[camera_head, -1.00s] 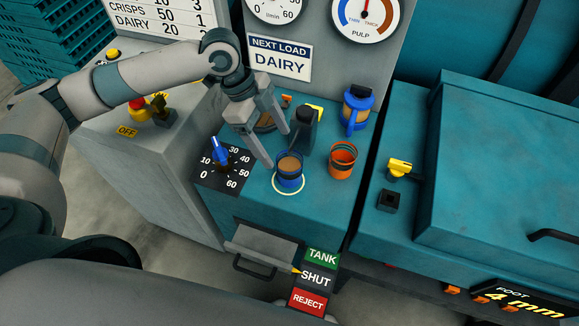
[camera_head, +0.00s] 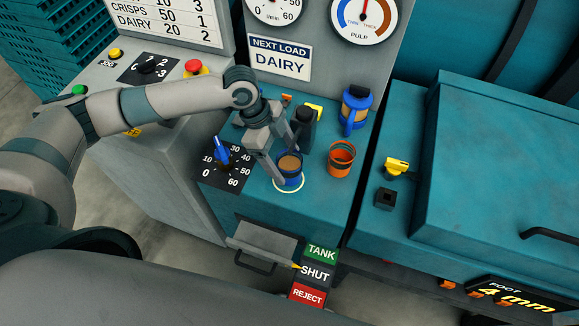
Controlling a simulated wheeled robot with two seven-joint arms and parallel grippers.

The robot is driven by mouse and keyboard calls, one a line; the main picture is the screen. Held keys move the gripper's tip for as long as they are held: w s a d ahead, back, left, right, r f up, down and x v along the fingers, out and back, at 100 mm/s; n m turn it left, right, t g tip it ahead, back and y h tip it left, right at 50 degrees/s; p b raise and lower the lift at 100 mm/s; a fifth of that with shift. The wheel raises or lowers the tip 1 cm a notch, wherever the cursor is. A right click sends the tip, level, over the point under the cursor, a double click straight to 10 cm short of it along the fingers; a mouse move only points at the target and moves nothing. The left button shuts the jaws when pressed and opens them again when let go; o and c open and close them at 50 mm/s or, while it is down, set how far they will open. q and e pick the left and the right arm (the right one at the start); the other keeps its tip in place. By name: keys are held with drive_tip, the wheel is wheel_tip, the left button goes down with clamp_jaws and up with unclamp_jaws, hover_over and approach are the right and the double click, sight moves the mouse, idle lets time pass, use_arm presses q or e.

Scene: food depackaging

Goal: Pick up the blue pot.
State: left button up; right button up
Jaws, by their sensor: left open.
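The blue pot (camera_head: 289,170) is a small round cup with brown contents. It stands upright within a pale ring on the teal worktop (camera_head: 253,202). My left gripper (camera_head: 280,167) comes down from the upper left, its fingers open at the pot's left and back sides. One finger hides part of the pot's left edge. I cannot tell whether the fingers touch it. My right gripper is not in view.
An orange pot (camera_head: 341,159) stands close to the right. A dial with a blue pointer (camera_head: 221,150) is at left. A grey flap (camera_head: 264,243) is in front.

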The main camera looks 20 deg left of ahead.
use_arm(q)
drive_tip(key=shift+s+d+f+p, duration=0.1)
drive_tip(key=shift+d+f+p, duration=0.05)
drive_tip(key=shift+f+p, duration=0.2)
drive_tip(key=shift+p+x, duration=0.5)
drive_tip(key=shift+x, duration=0.55)
drive_tip(key=shift+d+f, duration=0.15)
drive_tip(key=shift+f, duration=0.55)
drive_tip(key=c, duration=1.2)
drive_tip(key=shift+r, duration=0.1)
